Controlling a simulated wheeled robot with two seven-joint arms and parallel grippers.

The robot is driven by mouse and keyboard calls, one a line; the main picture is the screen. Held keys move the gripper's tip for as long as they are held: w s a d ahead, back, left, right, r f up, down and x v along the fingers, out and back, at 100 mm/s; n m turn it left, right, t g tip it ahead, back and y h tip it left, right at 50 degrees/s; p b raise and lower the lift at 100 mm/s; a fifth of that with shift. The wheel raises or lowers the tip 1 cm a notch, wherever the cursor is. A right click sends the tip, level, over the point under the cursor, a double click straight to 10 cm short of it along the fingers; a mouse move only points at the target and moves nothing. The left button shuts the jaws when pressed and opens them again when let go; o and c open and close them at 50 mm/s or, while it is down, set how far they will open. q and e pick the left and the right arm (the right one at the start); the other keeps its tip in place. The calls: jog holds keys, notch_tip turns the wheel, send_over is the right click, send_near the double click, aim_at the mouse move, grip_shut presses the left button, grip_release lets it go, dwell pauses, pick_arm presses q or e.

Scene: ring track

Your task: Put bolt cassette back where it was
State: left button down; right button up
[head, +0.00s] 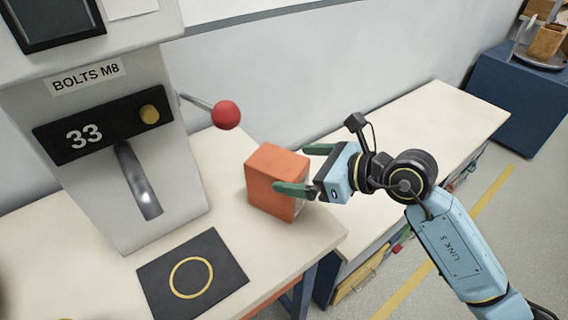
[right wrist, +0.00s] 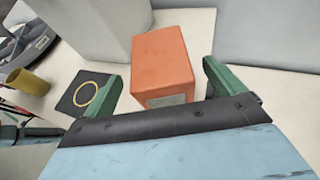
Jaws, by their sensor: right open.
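The orange box-shaped cassette (head: 268,178) stands upright on the pale bench, right of the bolt dispenser (head: 95,200) labelled "BOLTS M8". It has a pale label low on one face in the right wrist view (right wrist: 163,65). My right gripper (head: 291,168) is open, its green fingers reaching in from the right, one on each side of the cassette. In the right wrist view the cassette shows between the fingers, with a gap to the right finger. A black mat with a yellow ring (head: 193,272) lies empty before the dispenser. My left gripper is not in view.
A red ball-ended lever (head: 226,115) sticks out from the dispenser above the cassette. The dispenser counter (head: 103,128) reads 33. A yellow cup (right wrist: 28,82) stands at the left in the right wrist view. A second bench (head: 425,115) and a blue cabinet (head: 510,105) are further right.

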aim_at(307, 178)
jog(key=v, duration=0.6)
jog(key=shift+s+d+r, duration=0.15)
jog(key=shift+d+r, duration=0.05)
jog(key=shift+d, duration=0.1)
